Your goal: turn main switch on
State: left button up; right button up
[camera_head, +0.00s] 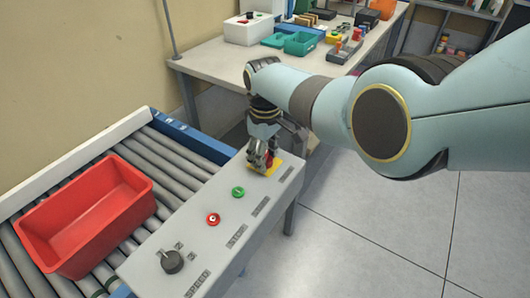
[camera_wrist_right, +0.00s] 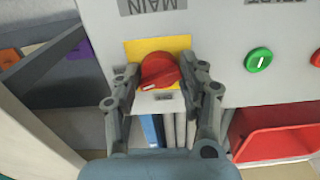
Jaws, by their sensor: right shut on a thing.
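The main switch is a red rotary knob (camera_wrist_right: 160,72) on a yellow plate (camera_wrist_right: 150,46), under the upside-down MAIN label in the right wrist view. In the head view the yellow plate (camera_head: 262,168) sits at the far end of the grey control panel (camera_head: 140,262), with the knob mostly hidden. My right gripper (camera_head: 264,153) points down over it. In the wrist view its fingers (camera_wrist_right: 163,80) are on both sides of the knob, shut on it. A white mark on the knob points to the lower left there. My left gripper is not in view.
A green button (camera_head: 238,192), a red button (camera_head: 213,219) and a black knob (camera_head: 172,261) share the panel. A red crate (camera_head: 127,174) sits on the roller conveyor beside it. A table (camera_head: 215,61) with boxes and small items stands behind.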

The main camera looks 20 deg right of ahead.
jog(key=shift+m, duration=1.8)
jog(key=o, duration=1.1)
jog(key=shift+o, duration=0.2)
notch_tip(320, 180, up, 12)
